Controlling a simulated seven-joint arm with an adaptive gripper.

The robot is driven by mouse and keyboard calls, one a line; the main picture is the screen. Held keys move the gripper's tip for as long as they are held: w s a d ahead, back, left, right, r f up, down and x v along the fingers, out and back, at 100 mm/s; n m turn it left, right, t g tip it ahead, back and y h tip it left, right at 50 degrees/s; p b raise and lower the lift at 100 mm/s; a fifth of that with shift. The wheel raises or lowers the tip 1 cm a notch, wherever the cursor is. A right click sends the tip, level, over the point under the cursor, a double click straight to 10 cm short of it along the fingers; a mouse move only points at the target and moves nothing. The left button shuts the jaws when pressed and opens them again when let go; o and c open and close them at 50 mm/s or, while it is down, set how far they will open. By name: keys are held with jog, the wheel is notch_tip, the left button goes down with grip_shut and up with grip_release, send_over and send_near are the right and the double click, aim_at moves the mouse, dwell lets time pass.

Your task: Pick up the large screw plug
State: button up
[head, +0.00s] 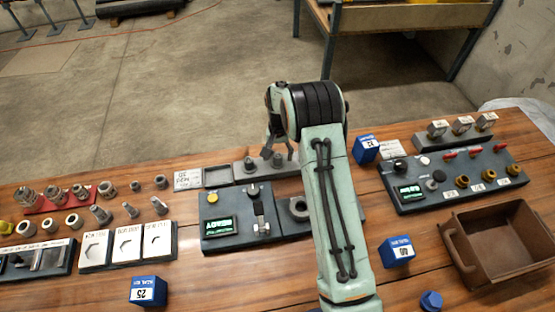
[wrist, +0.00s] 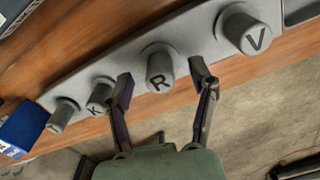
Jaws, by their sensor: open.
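A pale grey rack (wrist: 110,68) holds a row of dark grey cylindrical plugs with letters on their ends. It also shows in the head view (head: 228,166), partly behind my arm. In the wrist view the plug marked V (wrist: 243,29) looks largest, followed by R (wrist: 160,72), K (wrist: 101,95) and one at the far left (wrist: 63,115) whose letter is hard to read. No plug is labelled large. My gripper (wrist: 161,78) is open, with its fingertips on either side of plug R. Contact with it is not clear. In the head view my gripper (head: 278,147) is over the rack, partly hidden.
Blue blocks (head: 397,251) stand on the wooden table. A control panel (head: 240,217) lies in front of the rack. Another panel (head: 455,180) and a brown bin (head: 498,245) are at the right. Fittings and screws (head: 100,214) stand at the left.

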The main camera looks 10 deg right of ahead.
jog(key=shift+f, duration=0.5)
grip_shut()
jog(key=shift+r, duration=0.1)
